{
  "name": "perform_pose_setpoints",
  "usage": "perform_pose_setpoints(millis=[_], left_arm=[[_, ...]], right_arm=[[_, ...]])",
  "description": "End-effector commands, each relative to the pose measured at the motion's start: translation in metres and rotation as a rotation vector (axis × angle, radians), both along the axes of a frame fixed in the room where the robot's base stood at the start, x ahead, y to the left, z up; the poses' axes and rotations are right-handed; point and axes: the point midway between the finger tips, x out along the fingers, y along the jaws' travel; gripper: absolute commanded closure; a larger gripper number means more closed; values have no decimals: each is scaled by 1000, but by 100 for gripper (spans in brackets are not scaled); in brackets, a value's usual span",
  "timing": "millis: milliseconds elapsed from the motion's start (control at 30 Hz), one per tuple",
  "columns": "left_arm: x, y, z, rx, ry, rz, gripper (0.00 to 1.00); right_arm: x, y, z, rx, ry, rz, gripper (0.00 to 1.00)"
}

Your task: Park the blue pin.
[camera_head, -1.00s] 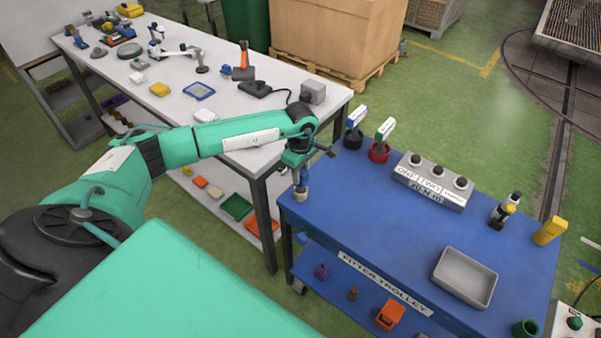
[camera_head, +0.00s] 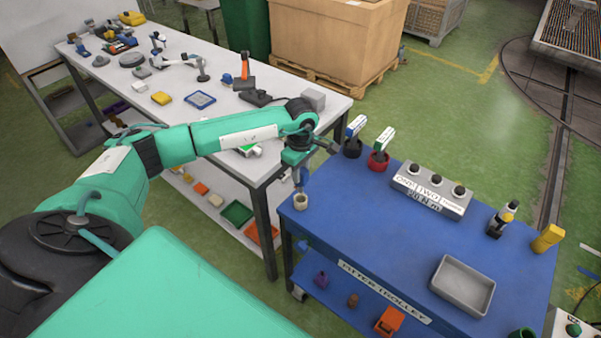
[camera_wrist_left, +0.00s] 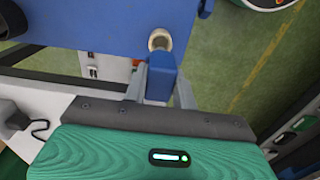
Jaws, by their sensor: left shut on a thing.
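The blue pin (camera_head: 303,177) is upright, held between the fingers of my left gripper (camera_head: 300,173) at the near left corner of the blue trolley. In the left wrist view the blue pin (camera_wrist_left: 161,79) sits between the two grey fingers of the left gripper (camera_wrist_left: 161,85). A small beige cup (camera_head: 300,202) stands on the trolley corner directly below the pin. Its round rim (camera_wrist_left: 160,39) shows just past the pin in the wrist view. I cannot tell whether the pin's lower end touches the cup. My right gripper is out of view.
The blue trolley (camera_head: 370,240) carries a grey block with three round fittings (camera_head: 432,188), a black holder (camera_head: 352,148), a red holder (camera_head: 378,160) and a grey tray (camera_head: 462,285). A white workbench (camera_head: 215,117) stands to the left. The trolley's middle is clear.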

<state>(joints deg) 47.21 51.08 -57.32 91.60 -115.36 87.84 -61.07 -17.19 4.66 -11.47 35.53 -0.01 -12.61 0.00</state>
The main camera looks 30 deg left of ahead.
Motion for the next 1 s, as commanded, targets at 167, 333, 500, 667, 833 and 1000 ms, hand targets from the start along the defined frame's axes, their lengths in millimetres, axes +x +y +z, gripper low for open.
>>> perform_pose_setpoints(millis=[167, 333, 500, 667, 833, 1000], left_arm=[[0, 0, 9, 0, -1, 0, 100], [0, 0, 10, 0, 0, 0, 100], [0, 0, 10, 0, 0, 0, 100], [0, 0, 16, 0, 0, 0, 100], [0, 0, 29, 0, -1, 0, 100], [0, 0, 43, 0, -2, 0, 100]], right_arm=[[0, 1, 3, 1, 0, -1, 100], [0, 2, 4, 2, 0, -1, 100], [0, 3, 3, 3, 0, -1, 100], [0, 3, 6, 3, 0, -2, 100], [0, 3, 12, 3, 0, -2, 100], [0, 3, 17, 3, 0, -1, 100]])
